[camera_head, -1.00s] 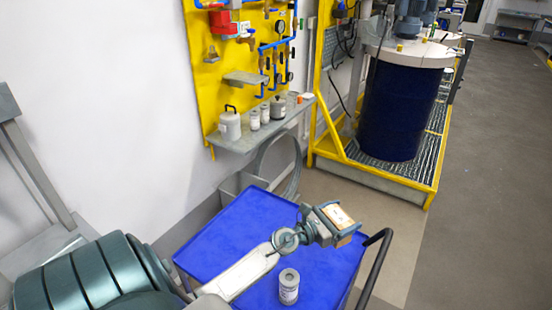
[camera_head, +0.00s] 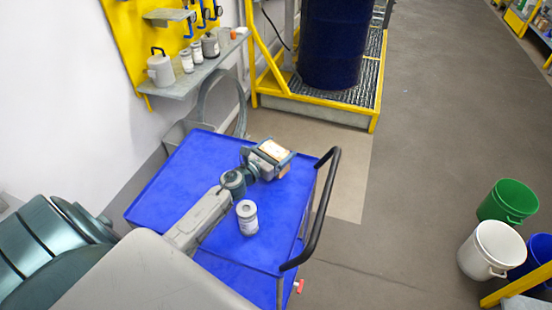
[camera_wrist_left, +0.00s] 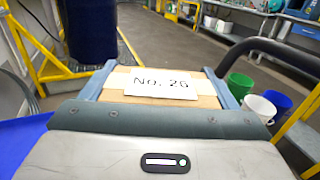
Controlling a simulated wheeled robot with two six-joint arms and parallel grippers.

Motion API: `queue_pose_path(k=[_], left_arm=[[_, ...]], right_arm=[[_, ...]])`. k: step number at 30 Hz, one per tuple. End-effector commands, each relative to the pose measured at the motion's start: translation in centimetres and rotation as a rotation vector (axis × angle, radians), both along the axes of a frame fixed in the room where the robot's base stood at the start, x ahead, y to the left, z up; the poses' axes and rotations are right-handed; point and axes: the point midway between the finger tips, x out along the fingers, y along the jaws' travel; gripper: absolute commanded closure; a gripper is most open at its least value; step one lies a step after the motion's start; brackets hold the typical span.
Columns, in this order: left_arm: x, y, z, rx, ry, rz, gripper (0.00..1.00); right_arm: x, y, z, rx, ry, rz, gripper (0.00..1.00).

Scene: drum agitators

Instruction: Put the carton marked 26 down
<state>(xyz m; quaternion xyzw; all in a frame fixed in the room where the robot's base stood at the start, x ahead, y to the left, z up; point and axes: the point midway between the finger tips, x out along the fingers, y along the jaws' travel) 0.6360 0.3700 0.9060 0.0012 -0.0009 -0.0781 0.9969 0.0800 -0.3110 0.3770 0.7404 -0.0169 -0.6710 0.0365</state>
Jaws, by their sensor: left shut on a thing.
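The carton marked "No. 26" (camera_wrist_left: 160,84) is a small light-brown box with a white label, and it fills the middle of the left wrist view. In the head view the carton (camera_head: 272,150) is over the far right part of the blue cart top (camera_head: 180,180). My left gripper (camera_head: 270,158) is shut on the carton, with one finger on each side of it. I cannot tell whether the carton's underside touches the cart. A grey-white labelled can (camera_head: 247,217) stands on the cart, to the near side of the gripper. My right gripper is not in view.
The cart's black handle (camera_head: 322,208) rises close to the right of the carton. A wall shelf (camera_head: 200,75) holds several containers. A dark blue drum (camera_head: 332,45) stands on a yellow-edged grating behind. Green (camera_head: 508,202), white (camera_head: 492,250) and blue buckets (camera_head: 537,256) stand on the floor at right.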

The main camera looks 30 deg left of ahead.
Motion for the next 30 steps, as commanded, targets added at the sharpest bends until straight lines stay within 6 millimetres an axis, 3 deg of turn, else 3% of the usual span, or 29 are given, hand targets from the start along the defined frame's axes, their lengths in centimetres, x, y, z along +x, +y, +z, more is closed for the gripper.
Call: queue_pose_path(k=[1,5,18,19,21,30], left_arm=[[0.0,0.0,-1.4,-0.003,0.0,0.0,0.46],[0.0,0.0,-2.8,-0.003,0.0,-0.001,0.46],[0.0,0.0,-3.3,-0.001,0.0,-0.001,0.46],[0.0,0.0,-3.3,-0.001,0.001,0.0,0.16],[0.0,0.0,-3.2,-0.001,0.001,0.0,0.03],[0.0,0.0,-3.0,-0.001,0.001,0.0,0.0]], right_arm=[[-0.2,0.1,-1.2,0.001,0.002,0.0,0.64],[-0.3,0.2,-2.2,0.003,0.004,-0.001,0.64],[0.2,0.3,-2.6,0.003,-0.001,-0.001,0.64],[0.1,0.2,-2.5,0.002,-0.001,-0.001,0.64],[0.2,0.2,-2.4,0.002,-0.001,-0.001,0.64],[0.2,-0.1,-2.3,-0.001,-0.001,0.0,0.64]])
